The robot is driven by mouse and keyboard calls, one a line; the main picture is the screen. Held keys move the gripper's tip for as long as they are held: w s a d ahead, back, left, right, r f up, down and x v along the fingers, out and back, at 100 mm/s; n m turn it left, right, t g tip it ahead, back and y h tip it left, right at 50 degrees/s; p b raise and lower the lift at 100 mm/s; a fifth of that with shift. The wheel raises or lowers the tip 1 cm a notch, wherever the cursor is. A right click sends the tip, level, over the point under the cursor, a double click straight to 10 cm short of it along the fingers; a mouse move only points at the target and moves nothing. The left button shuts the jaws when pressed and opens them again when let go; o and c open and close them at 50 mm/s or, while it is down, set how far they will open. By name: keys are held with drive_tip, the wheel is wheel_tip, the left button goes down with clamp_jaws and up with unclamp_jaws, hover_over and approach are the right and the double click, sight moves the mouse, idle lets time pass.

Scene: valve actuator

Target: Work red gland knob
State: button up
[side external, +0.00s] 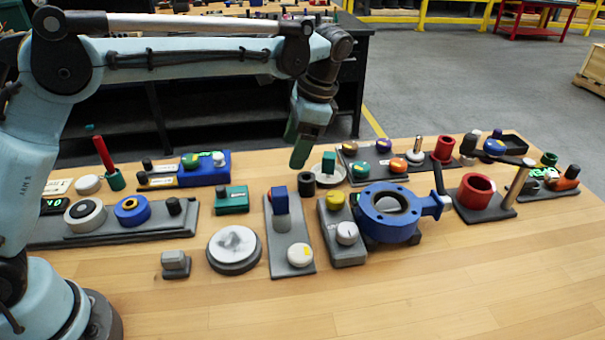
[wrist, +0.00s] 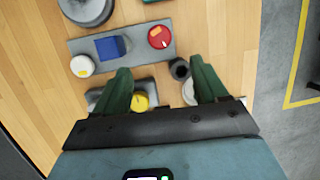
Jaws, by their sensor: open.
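In the wrist view a red round knob (wrist: 159,37) with a pale marking sits at the right end of a grey plate (wrist: 135,49). The same plate (side external: 279,247) shows in the side view, but I cannot make out the red knob there; the blue block may hide it. My gripper (side external: 299,160) hangs above the bench behind this plate, fingers down. In the wrist view my gripper (wrist: 160,82) is open, with two green fingers wide apart and nothing held. The red knob lies ahead of the fingertips, apart from them.
A blue block (wrist: 110,47) and white knob (wrist: 82,66) share the plate. A dark ring (wrist: 179,69) and yellow knob (wrist: 140,101) lie near the fingers. A blue valve body (side external: 390,212) stands to the right. The bench front (side external: 400,300) is clear.

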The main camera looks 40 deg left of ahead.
drive_tip(key=s+a+n+t+h, duration=0.2)
drive_tip(key=a+n+h, duration=0.15)
drive_tip(key=n, duration=1.05)
drive_tip(key=shift+y, duration=0.25)
wheel_tip(320, 180, down, 12)
drive_tip(key=shift+a+r, duration=0.1)
drive_tip(key=shift+r, duration=0.15)
drive_tip(key=c, duration=1.1)
drive_tip(key=shift+o, duration=0.2)
drive_tip(key=shift+m, duration=1.7)
drive_tip(key=o, duration=1.1)
drive_tip(key=shift+c, duration=0.2)
drive_tip(key=shift+r, duration=0.1)
